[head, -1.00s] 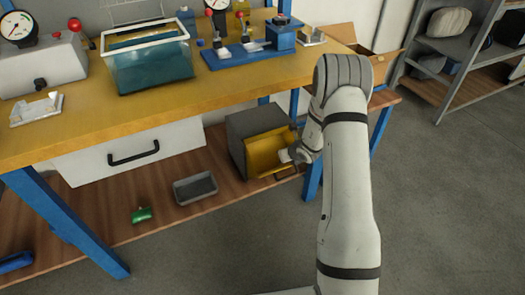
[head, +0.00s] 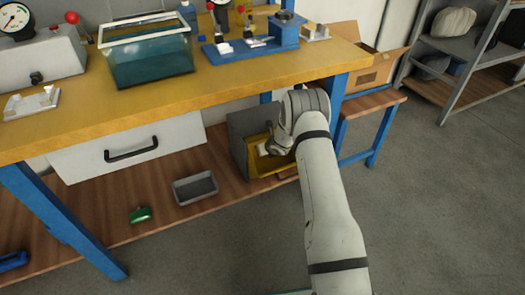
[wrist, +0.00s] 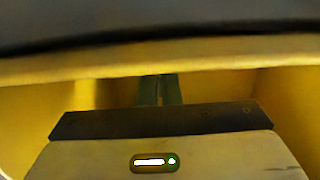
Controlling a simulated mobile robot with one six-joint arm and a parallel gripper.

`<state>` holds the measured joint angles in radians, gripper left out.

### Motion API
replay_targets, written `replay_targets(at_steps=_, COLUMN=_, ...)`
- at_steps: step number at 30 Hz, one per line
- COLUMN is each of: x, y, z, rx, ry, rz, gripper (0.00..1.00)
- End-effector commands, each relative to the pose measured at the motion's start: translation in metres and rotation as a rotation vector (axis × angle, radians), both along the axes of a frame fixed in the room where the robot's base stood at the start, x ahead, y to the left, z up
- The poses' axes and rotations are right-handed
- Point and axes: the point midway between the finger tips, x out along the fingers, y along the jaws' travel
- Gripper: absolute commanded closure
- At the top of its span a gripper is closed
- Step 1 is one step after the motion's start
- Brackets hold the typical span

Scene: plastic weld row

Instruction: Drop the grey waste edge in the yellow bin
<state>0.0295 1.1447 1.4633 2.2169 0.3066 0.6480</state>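The yellow bin (head: 266,168) stands on the lower wooden shelf, with a grey housing (head: 238,150) around its left and back sides. My gripper (wrist: 160,90) reaches into it from the right. In the wrist view its two dark green fingers are close together, with a narrow gap between them, and yellow walls (wrist: 230,83) surround them. The fingertips are hidden behind the yellow band across the picture, so I cannot tell whether they hold anything. I cannot make out the grey waste edge in either view.
A grey tray (head: 195,188) and a green object (head: 140,214) lie on the shelf left of the bin. The yellow-topped bench (head: 150,105) and its white drawer (head: 130,148) overhang the shelf. A blue leg (head: 333,104) stands right of my wrist.

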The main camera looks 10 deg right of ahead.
Motion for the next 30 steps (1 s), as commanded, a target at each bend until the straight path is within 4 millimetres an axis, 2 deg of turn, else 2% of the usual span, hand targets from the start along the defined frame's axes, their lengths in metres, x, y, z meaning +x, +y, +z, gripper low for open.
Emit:
replay_targets(at_steps=3, x=0.005, y=0.004, z=-0.008, rx=0.0, ry=0.0, rz=0.001, gripper=1.0)
replay_targets(at_steps=10, x=0.006, y=0.005, z=-0.007, rx=0.0, ry=0.0, rz=0.001, gripper=1.0)
replay_targets(at_steps=23, x=0.006, y=0.005, z=-0.017, rx=0.0, ry=-0.001, rz=0.002, gripper=1.0)
replay_targets(at_steps=24, x=0.006, y=0.005, z=-0.015, rx=0.0, ry=-0.001, rz=0.002, gripper=0.93)
replay_targets(at_steps=30, x=0.006, y=0.005, z=-0.015, rx=0.0, ry=0.0, rz=0.003, gripper=0.76)
